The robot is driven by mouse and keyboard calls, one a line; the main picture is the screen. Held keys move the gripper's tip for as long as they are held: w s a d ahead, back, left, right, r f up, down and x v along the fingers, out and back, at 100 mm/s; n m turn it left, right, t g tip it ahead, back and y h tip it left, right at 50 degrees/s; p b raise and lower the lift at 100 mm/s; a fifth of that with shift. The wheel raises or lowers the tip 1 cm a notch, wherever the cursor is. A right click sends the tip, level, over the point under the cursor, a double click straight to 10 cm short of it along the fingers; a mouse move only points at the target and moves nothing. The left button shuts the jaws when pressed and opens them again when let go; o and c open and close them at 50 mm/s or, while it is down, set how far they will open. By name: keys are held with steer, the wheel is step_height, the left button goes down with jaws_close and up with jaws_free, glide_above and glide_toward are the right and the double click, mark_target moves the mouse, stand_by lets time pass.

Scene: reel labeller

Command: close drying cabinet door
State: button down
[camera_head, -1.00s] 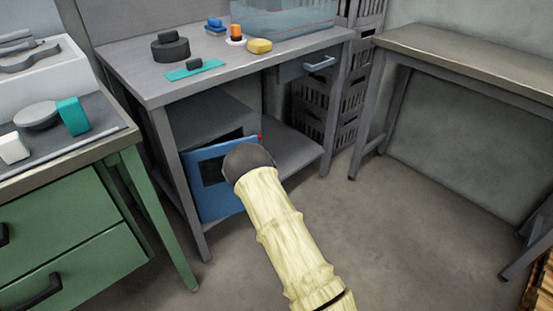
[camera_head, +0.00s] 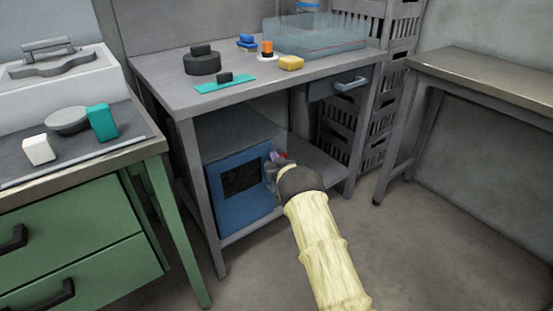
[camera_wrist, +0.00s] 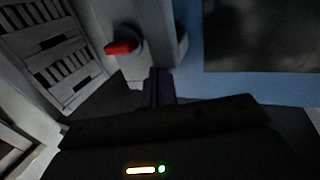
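The drying cabinet (camera_head: 238,128) is a grey box on the lower shelf of the grey bench. Its blue door (camera_head: 235,208) has a dark window and looks flush or nearly flush with the front; any thin gap is too small to tell. A red knob (camera_wrist: 122,47) sits on a pale part beside the door, which also shows blue in the wrist view (camera_wrist: 245,85). My gripper (camera_head: 275,164) is at the door's right edge. In the wrist view its dark fingers (camera_wrist: 158,88) look together, with nothing seen between them; contact with the door is unclear.
The bench (camera_head: 165,75) carries dark round weights, small coloured items and a clear bin (camera_head: 315,38). Its leg (camera_head: 203,200) stands left of the door. A green drawer cabinet (camera_head: 80,250) is at left, stacked crates (camera_head: 355,130) behind right. Floor at right is clear.

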steer(key=shift+w+a+r, duration=0.2)
steer(key=shift+r, duration=0.35)
steer(key=shift+d, duration=0.1)
steer(key=s+d+f+p, duration=0.1)
steer(key=s+d+p, duration=0.4)
steer(key=s+d, duration=0.3)
steer(key=a+v, duration=0.1)
steer(key=v, duration=0.3)
steer(key=shift+d, duration=0.1)
